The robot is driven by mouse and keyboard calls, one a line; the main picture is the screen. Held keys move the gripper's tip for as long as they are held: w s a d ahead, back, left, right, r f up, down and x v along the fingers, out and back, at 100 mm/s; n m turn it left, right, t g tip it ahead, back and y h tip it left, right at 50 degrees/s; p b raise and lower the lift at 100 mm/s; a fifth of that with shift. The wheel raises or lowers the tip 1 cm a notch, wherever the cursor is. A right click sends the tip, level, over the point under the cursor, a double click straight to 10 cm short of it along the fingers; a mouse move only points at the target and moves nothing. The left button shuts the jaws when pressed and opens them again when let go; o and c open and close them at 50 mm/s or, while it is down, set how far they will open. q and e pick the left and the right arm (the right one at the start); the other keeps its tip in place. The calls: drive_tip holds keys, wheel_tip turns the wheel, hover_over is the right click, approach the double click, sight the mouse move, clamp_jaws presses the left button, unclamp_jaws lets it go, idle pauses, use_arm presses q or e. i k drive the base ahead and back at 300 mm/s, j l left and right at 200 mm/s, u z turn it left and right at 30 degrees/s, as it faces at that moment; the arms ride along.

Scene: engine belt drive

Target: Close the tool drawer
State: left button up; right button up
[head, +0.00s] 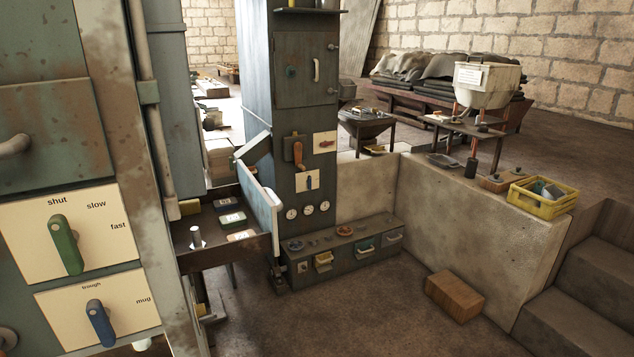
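An open drawer-like tray (215,250) juts out at left centre, beside the tall grey-green column. Its pale blue-white end panel (261,208) stands upright at its right side. Several small labelled tins (232,218) and a short metal cylinder (196,238) sit in it. I cannot tell from labels which is the tool drawer. Neither of my grippers shows in the head view.
A large panel with a green lever (66,244) and a blue lever (100,322) fills the near left. A brown block (455,296) lies on the floor by a low wall. A yellow crate (543,204) sits on that wall. Steps rise at right. Floor at centre is clear.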

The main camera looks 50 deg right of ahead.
sight(260, 206)
drive_tip(key=k+l, duration=0.1)
drive_tip(key=l, duration=0.35)
drive_tip(key=k+l+z, duration=0.1)
drive_tip(key=l, duration=0.4)
drive_tip(key=k+l, duration=0.1)
drive_tip(key=l, duration=0.35)
drive_tip(key=k+l+z, duration=0.15)
drive_tip(key=l, duration=0.35)
